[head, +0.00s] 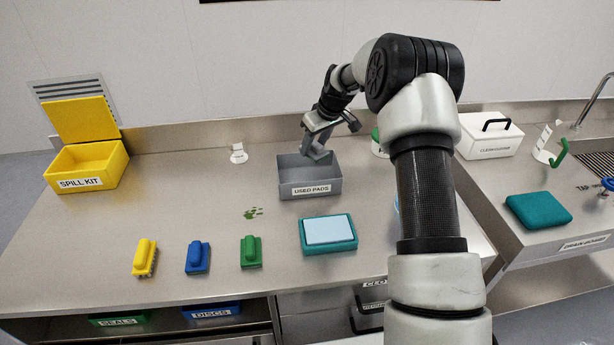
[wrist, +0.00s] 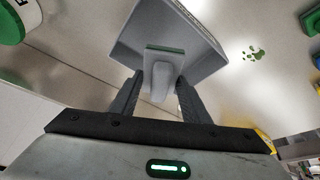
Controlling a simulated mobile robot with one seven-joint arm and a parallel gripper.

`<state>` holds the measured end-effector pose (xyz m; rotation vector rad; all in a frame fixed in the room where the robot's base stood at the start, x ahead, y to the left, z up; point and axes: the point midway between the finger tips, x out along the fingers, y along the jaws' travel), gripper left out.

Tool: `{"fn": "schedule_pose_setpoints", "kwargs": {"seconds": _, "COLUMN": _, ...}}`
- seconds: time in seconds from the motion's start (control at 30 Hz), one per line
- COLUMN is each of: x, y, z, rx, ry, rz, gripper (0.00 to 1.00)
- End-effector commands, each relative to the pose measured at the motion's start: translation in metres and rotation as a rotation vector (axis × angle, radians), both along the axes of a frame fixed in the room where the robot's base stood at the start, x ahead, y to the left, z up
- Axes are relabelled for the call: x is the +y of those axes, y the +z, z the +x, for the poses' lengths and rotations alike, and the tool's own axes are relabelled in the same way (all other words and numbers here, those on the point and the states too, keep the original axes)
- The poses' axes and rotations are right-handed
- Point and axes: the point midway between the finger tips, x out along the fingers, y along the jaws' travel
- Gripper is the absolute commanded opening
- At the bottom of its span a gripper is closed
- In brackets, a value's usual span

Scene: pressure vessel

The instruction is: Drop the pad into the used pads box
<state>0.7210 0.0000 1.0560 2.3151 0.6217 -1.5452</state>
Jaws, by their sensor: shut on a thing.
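The used pads box (head: 310,184) is a grey open-topped box with a "USED PADS" label, at the back middle of the steel counter in the head view. It also shows in the wrist view (wrist: 207,52). My gripper (head: 318,152) is over the box opening, pointing down. In the wrist view my gripper (wrist: 159,88) is shut on the grey handle of the pad (wrist: 165,52), which has a green edge. The pad appears over the box's opening; its exact height is hard to tell. In the head view I cannot make out the pad clearly.
Green spots (head: 253,213) lie left of the box. Yellow (head: 145,257), blue (head: 197,257) and green (head: 250,251) handled blocks line the front. A teal tray with a light-blue top (head: 328,234) stands before the box. The yellow spill kit (head: 86,170) is far left.

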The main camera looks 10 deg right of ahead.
Motion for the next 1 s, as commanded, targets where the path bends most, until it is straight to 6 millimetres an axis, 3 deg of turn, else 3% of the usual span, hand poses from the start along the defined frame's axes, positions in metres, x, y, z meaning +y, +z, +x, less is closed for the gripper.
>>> {"fn": "schedule_pose_setpoints", "kwargs": {"seconds": 0.4, "x": 0.000, "y": -0.048, "z": -0.001, "rx": 0.002, "ry": -0.001, "rz": 0.001, "gripper": 0.22}}
{"fn": "schedule_pose_setpoints", "kwargs": {"seconds": 0.77, "x": 0.000, "y": -0.055, "z": 0.000, "rx": 0.000, "ry": -0.002, "rz": 0.001, "gripper": 0.22}}
{"fn": "schedule_pose_setpoints", "kwargs": {"seconds": 0.8, "x": 0.000, "y": -0.055, "z": 0.000, "rx": 0.000, "ry": -0.002, "rz": 0.001, "gripper": 0.44}}
{"fn": "schedule_pose_setpoints", "kwargs": {"seconds": 0.9, "x": 0.000, "y": -0.055, "z": 0.000, "rx": 0.000, "ry": -0.002, "rz": 0.001, "gripper": 0.61}}
{"fn": "schedule_pose_setpoints", "kwargs": {"seconds": 1.0, "x": 0.000, "y": -0.055, "z": 0.000, "rx": 0.000, "ry": -0.002, "rz": 0.001, "gripper": 0.64}}
